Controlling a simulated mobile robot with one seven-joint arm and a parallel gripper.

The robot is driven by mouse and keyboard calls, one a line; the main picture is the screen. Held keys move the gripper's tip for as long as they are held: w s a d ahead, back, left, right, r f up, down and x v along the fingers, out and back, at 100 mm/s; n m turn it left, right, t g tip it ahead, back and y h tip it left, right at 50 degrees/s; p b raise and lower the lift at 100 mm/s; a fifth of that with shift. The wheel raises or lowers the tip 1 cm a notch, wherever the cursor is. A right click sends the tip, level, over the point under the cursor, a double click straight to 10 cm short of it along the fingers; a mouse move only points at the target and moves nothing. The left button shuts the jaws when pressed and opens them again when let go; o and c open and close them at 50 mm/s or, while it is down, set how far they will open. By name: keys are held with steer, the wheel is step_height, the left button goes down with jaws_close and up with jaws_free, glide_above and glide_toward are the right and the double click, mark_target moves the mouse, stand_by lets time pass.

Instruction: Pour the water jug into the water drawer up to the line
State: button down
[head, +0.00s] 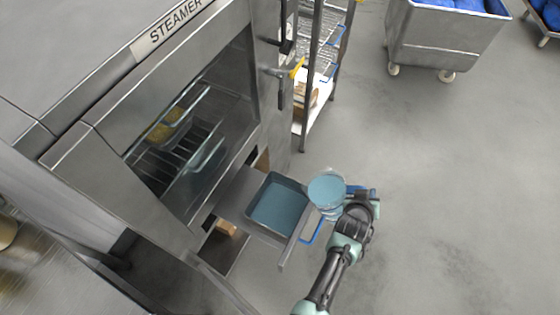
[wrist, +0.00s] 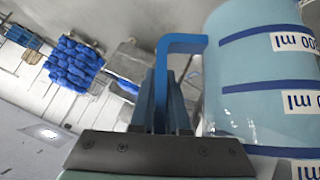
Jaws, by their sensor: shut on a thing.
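The water drawer (head: 294,240) is pulled out below the steamer's chamber in the head view. Pale blue water (head: 277,206) covers its floor; I cannot make out the fill line. The clear water jug (head: 327,187) is just right of the drawer's front, close to its edge, and looks roughly upright with water in it. In the wrist view the jug (wrist: 262,68) shows blue measuring bands and white ml labels. My gripper (head: 354,196) is shut on the jug's blue handle, which rises between the fingers in the wrist view (wrist: 168,108). No stream of water shows.
The steamer (head: 150,75) stands open at left, with pans on its racks. A wire shelf (head: 318,50) stands behind it. A grey cart (head: 440,40) with blue contents is at the back right. The floor at right is clear.

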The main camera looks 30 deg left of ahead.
mark_target(354, 189)
steer(key=shift+w+a+r+h+b, duration=0.1)
steer(key=shift+a+r+h+b, duration=0.25)
steer(key=shift+r+b, duration=0.1)
steer(key=shift+s+a+r+n+t+h+b, duration=0.15)
steer(key=shift+s+a+n+t+h+b, duration=0.15)
steer(key=shift+a+n+b, duration=0.35)
steer(key=shift+a+r+h+b, duration=0.35)
steer(key=shift+r+b, duration=0.2)
steer(key=shift+b, duration=0.2)
steer(key=shift+s+a+r+n+b, duration=0.1)
steer(key=shift+a+r+n+b, duration=0.05)
steer(key=shift+r+n+b, duration=0.25)
steer(key=shift+a+f+t+h+b, duration=0.1)
steer(key=shift+a+t+h+b, duration=0.05)
steer(key=shift+t+h+b, duration=0.3)
steer(key=shift+a+r, duration=0.1)
steer(key=shift+r, duration=0.1)
steer(key=shift+s+a+r+n+t+h+b, duration=0.35)
steer(key=shift+a+r+n+h+b, duration=0.35)
steer(key=shift+b, duration=0.8)
stand_by(0.8)
stand_by(0.5)
